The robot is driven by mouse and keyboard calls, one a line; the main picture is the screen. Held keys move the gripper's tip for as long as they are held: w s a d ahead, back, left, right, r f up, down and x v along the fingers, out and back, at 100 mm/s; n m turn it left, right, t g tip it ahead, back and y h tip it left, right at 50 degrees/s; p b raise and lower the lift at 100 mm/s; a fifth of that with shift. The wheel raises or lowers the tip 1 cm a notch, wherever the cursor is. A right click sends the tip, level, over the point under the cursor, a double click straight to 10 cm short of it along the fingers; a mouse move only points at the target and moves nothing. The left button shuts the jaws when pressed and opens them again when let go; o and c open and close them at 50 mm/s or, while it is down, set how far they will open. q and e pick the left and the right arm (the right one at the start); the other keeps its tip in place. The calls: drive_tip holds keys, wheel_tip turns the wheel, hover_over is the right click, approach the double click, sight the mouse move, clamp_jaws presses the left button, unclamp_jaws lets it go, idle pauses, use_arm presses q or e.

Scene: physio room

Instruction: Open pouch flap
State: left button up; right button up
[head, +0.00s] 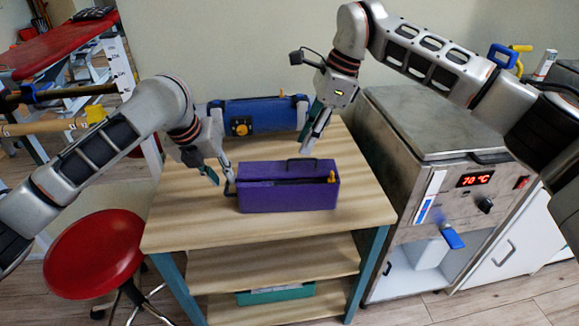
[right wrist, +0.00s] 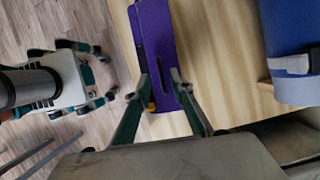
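The purple pouch (head: 285,197) stands on the wooden table. It has a black handle on top, a dark strip along its upper edge and a yellow tab at its right end. I cannot tell how far its flap is raised. My left gripper (head: 220,183) is open, close to the pouch's left end; I cannot tell if it touches. My right gripper (head: 312,146) is open and empty, above and behind the pouch. In the right wrist view, the purple pouch (right wrist: 155,45) lies beyond the spread fingers of the right gripper (right wrist: 160,82).
A blue case (head: 275,113) with a yellow knob stands at the table's back against the wall. A metal heater unit (head: 440,185) reading 70 °C is at the right. A red stool (head: 95,252) is at the left. The table front (head: 200,232) is clear.

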use_arm(q)
drive_tip(key=shift+f, duration=1.8)
clamp_jaws()
use_arm(e)
drive_tip(key=shift+f, duration=0.1)
drive_tip(key=shift+f, duration=2.3)
